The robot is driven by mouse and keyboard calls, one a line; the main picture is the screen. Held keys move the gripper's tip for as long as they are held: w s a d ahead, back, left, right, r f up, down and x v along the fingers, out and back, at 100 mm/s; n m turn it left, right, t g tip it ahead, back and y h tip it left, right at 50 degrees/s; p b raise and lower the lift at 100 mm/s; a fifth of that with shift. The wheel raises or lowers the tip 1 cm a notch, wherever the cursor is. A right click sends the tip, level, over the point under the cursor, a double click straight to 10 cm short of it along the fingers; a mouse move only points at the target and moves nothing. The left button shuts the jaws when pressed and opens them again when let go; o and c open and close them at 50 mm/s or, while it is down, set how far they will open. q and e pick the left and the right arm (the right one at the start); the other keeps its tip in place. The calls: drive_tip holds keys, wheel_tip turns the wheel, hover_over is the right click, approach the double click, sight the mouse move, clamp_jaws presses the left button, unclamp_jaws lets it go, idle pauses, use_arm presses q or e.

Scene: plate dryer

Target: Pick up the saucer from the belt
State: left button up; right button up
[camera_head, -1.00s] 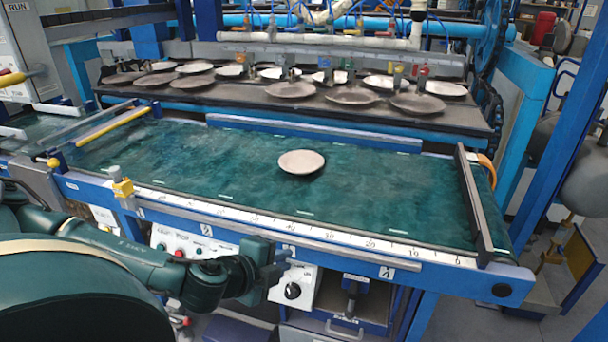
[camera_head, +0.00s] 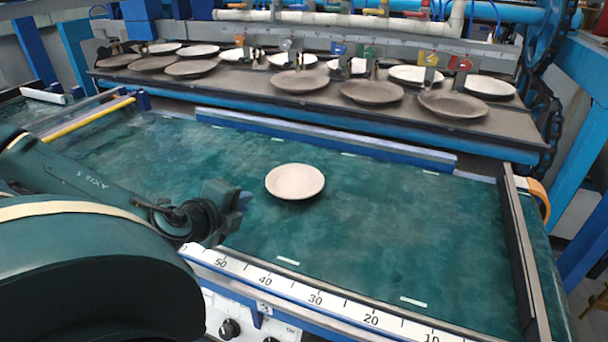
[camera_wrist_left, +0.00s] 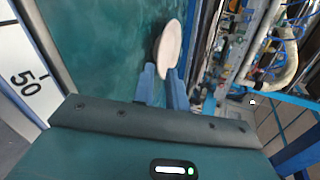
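The saucer (camera_head: 295,181) is a pale, round, shallow dish lying flat on the green belt (camera_head: 400,225), near its middle. My left gripper (camera_head: 243,200) is over the belt, to the left of the saucer and slightly nearer the front, with a small gap between them in the head view. In the left wrist view the saucer (camera_wrist_left: 170,48) lies just beyond the two blue fingertips (camera_wrist_left: 162,84). The fingers stand apart with nothing held between them. My right gripper is in neither view.
A dark shelf (camera_head: 330,97) behind the belt holds several brown and white plates. A blue rail (camera_head: 330,138) runs along the belt's back edge. A ruler strip (camera_head: 300,294) lines the front edge, and a dark bar (camera_head: 525,250) crosses the right end. The belt around the saucer is clear.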

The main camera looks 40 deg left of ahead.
sight(272, 192)
use_arm(q)
drive_tip(key=shift+w+a+f+b, duration=0.15)
drive_tip(key=shift+f+b, duration=0.15)
drive_tip(key=shift+b, duration=0.15)
drive_tip(key=b, duration=0.3)
drive_tip(key=shift+w+a+f, duration=0.15)
drive_tip(key=shift+a+f, duration=0.05)
drive_tip(key=shift+f, duration=0.1)
drive_tip(key=w+b, duration=0.1)
drive_tip(key=b, duration=0.3)
drive_tip(key=shift+w+f, duration=0.1)
drive_tip(key=shift+f, duration=0.1)
drive_tip(key=shift+w+b, duration=0.2)
drive_tip(key=shift+b, duration=0.2)
drive_tip(key=x, duration=0.4)
drive_tip(key=shift+w+r, duration=0.1)
drive_tip(key=shift+r, duration=0.05)
drive_tip(key=shift+x, duration=3.05)
drive_tip(key=shift+d, duration=0.15)
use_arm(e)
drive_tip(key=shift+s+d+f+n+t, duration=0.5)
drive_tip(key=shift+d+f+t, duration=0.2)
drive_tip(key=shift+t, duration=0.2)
use_arm(q)
drive_tip(key=shift+c, duration=0.2)
clamp_jaws()
